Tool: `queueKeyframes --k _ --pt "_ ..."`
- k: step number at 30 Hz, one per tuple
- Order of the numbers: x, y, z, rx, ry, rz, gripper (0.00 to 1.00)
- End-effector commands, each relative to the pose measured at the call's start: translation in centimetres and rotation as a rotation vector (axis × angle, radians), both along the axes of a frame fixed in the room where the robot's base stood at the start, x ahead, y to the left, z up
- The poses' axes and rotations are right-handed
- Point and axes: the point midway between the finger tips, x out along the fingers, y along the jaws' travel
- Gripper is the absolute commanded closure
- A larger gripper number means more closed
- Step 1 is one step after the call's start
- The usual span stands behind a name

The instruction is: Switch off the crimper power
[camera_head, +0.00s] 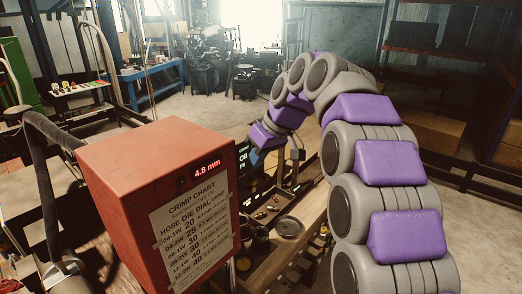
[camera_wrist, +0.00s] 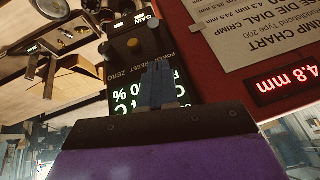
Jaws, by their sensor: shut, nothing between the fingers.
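The crimper is a red box (camera_head: 150,190) with a lit red 4.8 mm readout (camera_head: 207,169) and a crimp chart. In the wrist view, which is upside down, its dark control panel (camera_wrist: 127,75) carries POWER, RESET and ZERO lettering and a lit display (camera_wrist: 136,112). My gripper (camera_wrist: 158,66) is shut and empty, its blue-grey fingers in front of the panel beside the lettering. They cover part of the panel, and I cannot tell whether they touch it or which control is the power switch. In the head view the fingertips are not clear.
A workbench (camera_head: 313,212) with a round dish (camera_head: 289,227) and small brass parts lies right of the red box. The chart (camera_wrist: 245,35) and red face stand close to my gripper on the right in the wrist view. Open floor lies behind the bench.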

Motion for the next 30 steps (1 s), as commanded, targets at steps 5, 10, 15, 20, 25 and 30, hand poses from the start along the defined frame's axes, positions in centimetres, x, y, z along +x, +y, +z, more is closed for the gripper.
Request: queueKeyframes --k 5,10,15,20,25,30 --pt "-0.5 -0.1 -1.6 0.001 0.003 -0.001 1.0" --pt "-1.0 -0.3 -2.8 0.001 0.002 0.0 1.0" --pt "-1.2 -0.4 -3.5 0.001 -0.001 0.0 1.0" --pt "-1.4 -0.4 -3.9 0.0 0.001 0.001 1.0" --pt "-1.4 -0.4 -3.9 0.001 0.001 0.0 1.0" --pt "-1.3 -0.4 -3.9 0.001 0.0 0.0 1.0"
